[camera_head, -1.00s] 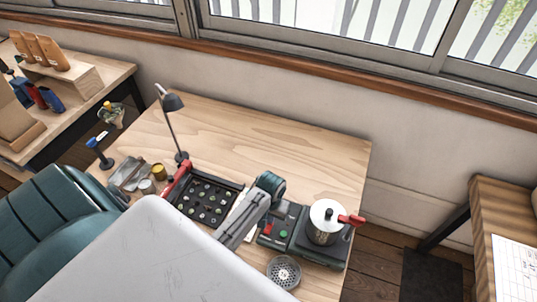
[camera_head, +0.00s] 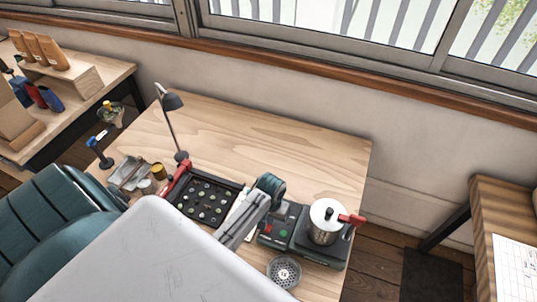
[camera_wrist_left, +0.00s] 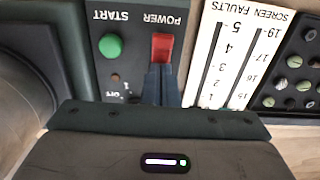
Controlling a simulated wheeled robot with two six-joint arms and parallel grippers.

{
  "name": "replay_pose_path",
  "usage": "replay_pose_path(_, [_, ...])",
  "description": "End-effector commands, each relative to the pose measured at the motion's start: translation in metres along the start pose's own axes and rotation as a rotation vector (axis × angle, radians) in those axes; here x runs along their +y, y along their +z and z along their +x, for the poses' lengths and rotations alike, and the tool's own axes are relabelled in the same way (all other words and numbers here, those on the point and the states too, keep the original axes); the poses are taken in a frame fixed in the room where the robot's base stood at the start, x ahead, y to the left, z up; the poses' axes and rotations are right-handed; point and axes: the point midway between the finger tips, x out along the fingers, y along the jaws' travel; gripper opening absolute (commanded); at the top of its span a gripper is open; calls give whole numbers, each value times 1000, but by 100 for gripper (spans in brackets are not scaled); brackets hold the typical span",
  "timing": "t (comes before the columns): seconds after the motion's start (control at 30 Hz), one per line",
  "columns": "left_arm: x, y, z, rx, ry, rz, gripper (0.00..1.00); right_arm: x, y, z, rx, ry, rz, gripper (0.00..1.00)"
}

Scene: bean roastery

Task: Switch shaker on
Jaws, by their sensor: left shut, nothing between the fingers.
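The shaker (camera_head: 319,252) is a dark green machine at the front right of the desk, with a steel pot on top. Its panel has a red POWER rocker switch (camera_wrist_left: 162,47) and a green START button (camera_wrist_left: 110,45), both upside down in the wrist view. A small lamp (camera_wrist_left: 115,77) near the OFF label looks unlit. My left gripper (camera_wrist_left: 161,72) is shut and empty, its fingertips right at the near end of the red switch; I cannot tell whether they touch. In the head view, my left arm hangs over the panel's left side. My right gripper is not in view.
A SCREEN FAULTS card (camera_wrist_left: 238,50) lies beside the panel. The back of the desk is clear.

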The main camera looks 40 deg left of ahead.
Motion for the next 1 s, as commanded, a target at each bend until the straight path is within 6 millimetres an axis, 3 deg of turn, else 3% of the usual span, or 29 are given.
replay_pose_path(0.27, [0,0,-26,2,0,0,0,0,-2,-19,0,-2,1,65])
replay_pose_path(0.8, [0,-1,-64,2,-1,0,0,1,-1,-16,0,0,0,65])
replay_pose_path(1.0, [0,0,-69,2,0,0,0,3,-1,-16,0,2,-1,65])
